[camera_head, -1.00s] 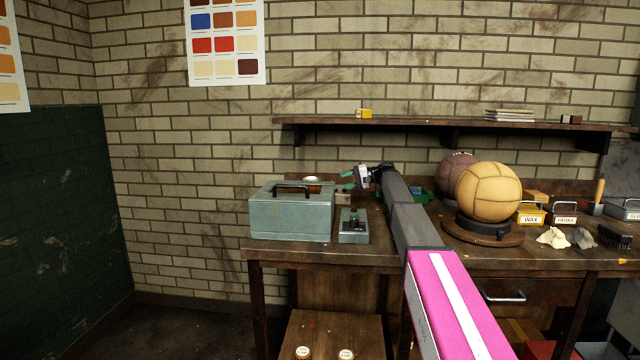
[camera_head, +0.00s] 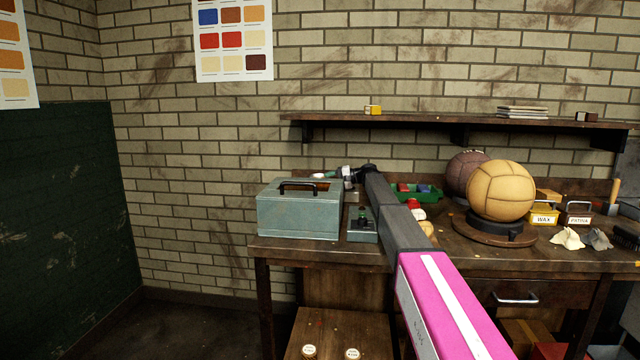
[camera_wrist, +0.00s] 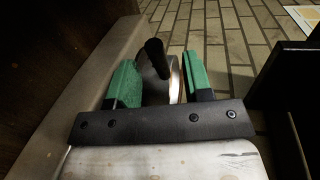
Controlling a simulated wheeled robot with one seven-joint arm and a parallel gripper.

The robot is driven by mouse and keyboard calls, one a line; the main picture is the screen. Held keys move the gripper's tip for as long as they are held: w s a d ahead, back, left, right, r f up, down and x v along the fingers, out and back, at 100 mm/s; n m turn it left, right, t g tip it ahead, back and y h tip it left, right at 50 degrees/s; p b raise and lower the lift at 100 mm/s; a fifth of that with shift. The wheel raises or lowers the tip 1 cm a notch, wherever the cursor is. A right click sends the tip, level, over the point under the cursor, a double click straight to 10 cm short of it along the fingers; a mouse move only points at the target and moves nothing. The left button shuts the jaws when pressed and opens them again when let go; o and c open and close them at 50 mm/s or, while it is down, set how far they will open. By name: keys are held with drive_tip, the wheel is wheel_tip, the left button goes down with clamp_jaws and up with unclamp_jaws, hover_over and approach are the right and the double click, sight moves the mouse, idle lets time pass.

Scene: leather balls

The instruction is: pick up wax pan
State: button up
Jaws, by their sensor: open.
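The wax pan appears to be the round metal dish with a dark handle (camera_wrist: 156,58) in the wrist view. In the head view only a pale bit of it (camera_head: 318,176) shows behind the grey-green toolbox (camera_head: 298,215); most is hidden. My gripper (camera_wrist: 161,62) is open, with its green fingers on either side of the dark handle and part of the metal rim (camera_wrist: 175,78). I cannot tell whether either finger touches it. In the head view my gripper (camera_head: 334,174) is small and partly hidden at the back of the workbench.
The toolbox stands in front of my gripper, with a small grey-green device (camera_head: 362,226) beside it. A wall shelf (camera_head: 420,124) runs above. A green tray (camera_head: 428,196), a tan ball (camera_head: 500,190) and a yellow box marked WAX (camera_head: 543,217) are to the right.

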drive_tip(key=x, duration=0.2)
drive_tip(key=shift+a+f, duration=0.1)
drive_tip(key=shift+a, duration=0.15)
clamp_jaws()
